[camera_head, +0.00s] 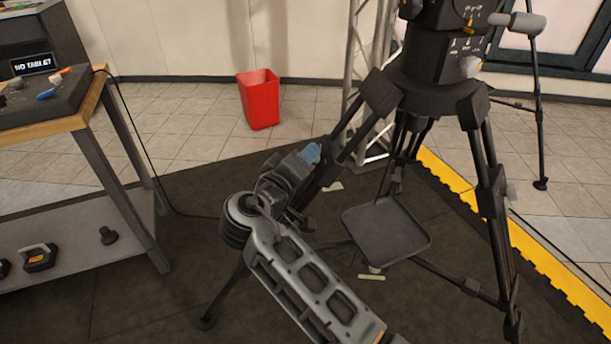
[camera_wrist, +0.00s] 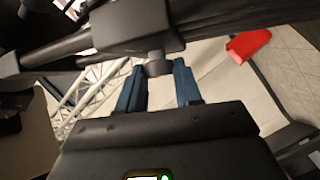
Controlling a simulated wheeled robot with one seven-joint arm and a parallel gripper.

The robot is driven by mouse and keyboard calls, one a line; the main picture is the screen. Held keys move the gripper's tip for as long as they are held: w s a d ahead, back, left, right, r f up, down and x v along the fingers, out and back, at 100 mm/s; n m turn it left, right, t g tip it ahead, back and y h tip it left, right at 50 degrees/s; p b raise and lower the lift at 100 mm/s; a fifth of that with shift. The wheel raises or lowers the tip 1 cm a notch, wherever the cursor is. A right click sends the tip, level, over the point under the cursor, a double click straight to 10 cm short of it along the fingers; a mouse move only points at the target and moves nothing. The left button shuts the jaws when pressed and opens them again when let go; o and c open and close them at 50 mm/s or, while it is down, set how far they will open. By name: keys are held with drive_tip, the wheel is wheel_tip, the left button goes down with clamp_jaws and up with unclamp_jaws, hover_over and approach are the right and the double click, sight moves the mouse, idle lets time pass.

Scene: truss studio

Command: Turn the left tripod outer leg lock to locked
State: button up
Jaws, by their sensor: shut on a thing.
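The black tripod (camera_head: 432,80) stands at the right in the head view, its left leg (camera_head: 345,150) slanting down to the lower left. In the wrist view, a dark collar block (camera_wrist: 130,26) sits on that leg, with a short grey lock knob (camera_wrist: 157,66) sticking out of it. My gripper (camera_head: 314,152) is at the left leg, its blue fingers beside it. In the wrist view my gripper (camera_wrist: 159,74) has one blue finger on each side of the knob and is shut on it. The knob is hidden in the head view, and I cannot tell its lock setting.
A tray (camera_head: 386,232) sits low between the tripod legs. A workbench (camera_head: 75,120) with tools stands at the left, and a red bin (camera_head: 259,98) stands behind. A white truss (camera_head: 362,60) rises behind the left leg. Dark floor mat lies open between bench and tripod.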

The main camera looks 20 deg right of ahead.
drive_tip(key=shift+f+m+h+b, duration=0.2)
drive_tip(key=shift+m+h+b, duration=0.55)
drive_tip(key=shift+b, duration=0.65)
drive_tip(key=o, duration=1)
drive_tip(key=shift+o, duration=0.2)
drive_tip(key=shift+r, duration=0.1)
drive_tip(key=v, duration=0.7)
drive_tip(key=shift+s+a+p, duration=0.15)
drive_tip(key=shift+a+p, duration=0.2)
drive_tip(key=shift+p, duration=0.05)
